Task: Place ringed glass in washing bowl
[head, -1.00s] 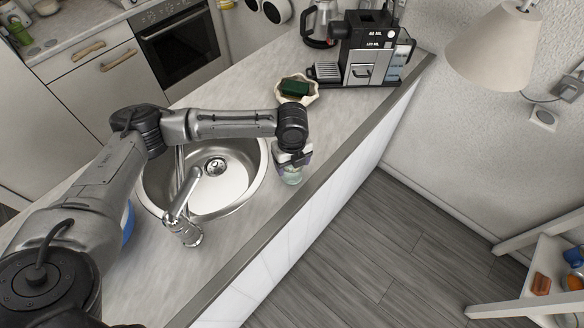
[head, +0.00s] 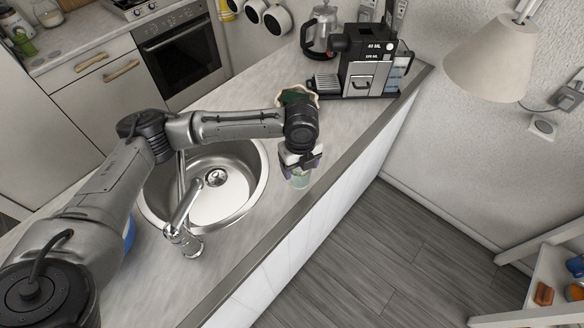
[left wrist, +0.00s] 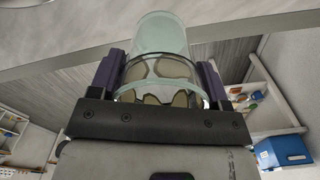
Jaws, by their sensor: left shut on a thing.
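The ringed glass (head: 300,179) is clear and pale green, and it hangs below my left gripper (head: 301,160) over the counter, right of the sink. In the left wrist view the glass (left wrist: 160,38) sits between the two purple fingers (left wrist: 160,78), with a dark patterned band near them. My left gripper is shut on it. I cannot tell whether its lower end touches the counter. The round steel washing bowl (head: 235,195) is sunk into the counter, empty apart from its drain. My right gripper is out of view.
A chrome tap (head: 182,225) stands at the bowl's near edge. A shell-like dish with a green thing (head: 292,97) is partly hidden behind my left wrist. A coffee machine (head: 366,65) stands farther back. A blue thing (head: 129,226) shows beside my left arm.

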